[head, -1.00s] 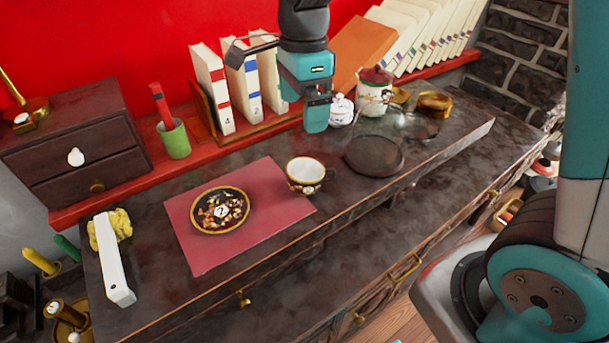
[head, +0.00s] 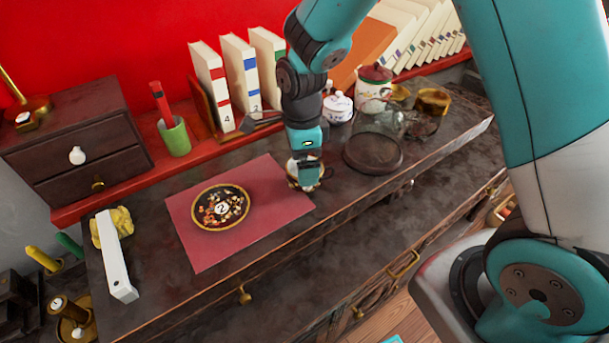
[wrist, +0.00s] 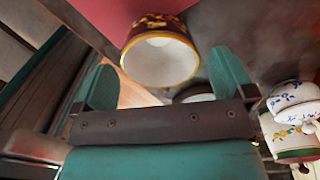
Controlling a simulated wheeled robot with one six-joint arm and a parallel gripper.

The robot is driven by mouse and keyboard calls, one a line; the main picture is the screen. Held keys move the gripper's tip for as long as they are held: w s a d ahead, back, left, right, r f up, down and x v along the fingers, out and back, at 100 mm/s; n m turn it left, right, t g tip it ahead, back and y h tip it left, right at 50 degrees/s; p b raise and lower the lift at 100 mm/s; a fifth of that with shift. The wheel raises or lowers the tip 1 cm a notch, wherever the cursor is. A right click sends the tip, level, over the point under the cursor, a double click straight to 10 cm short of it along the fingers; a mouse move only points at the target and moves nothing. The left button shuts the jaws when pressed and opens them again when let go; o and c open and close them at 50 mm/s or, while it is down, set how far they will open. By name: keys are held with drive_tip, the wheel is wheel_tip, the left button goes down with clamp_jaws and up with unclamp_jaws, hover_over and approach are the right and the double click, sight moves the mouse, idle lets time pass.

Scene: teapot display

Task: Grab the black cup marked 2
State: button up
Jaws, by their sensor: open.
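The black cup (head: 291,181) with a gold rim and white inside stands at the right edge of the pink mat, partly hidden behind my gripper (head: 309,180) in the head view. In the wrist view the cup (wrist: 160,58) shows its mouth and gold rim, beyond and between the two teal fingers of my gripper (wrist: 165,80). The fingers are apart, and I see no grip on the cup. Its number cannot be read now. A black saucer (head: 220,208) with a gold rim, marked 2, lies on the pink mat (head: 205,255) to the left.
A white lidded pot (head: 337,108) and a red-lidded jar (head: 373,83) stand behind; white pots also show at right in the wrist view. A white bar (head: 115,265) and books (head: 237,70) are farther left and back.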

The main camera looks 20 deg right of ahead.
drive_tip(key=f, duration=0.4)
drive_tip(key=shift+s+f, duration=0.15)
drive_tip(key=shift+s, duration=0.05)
drive_tip(key=c, duration=0.8)
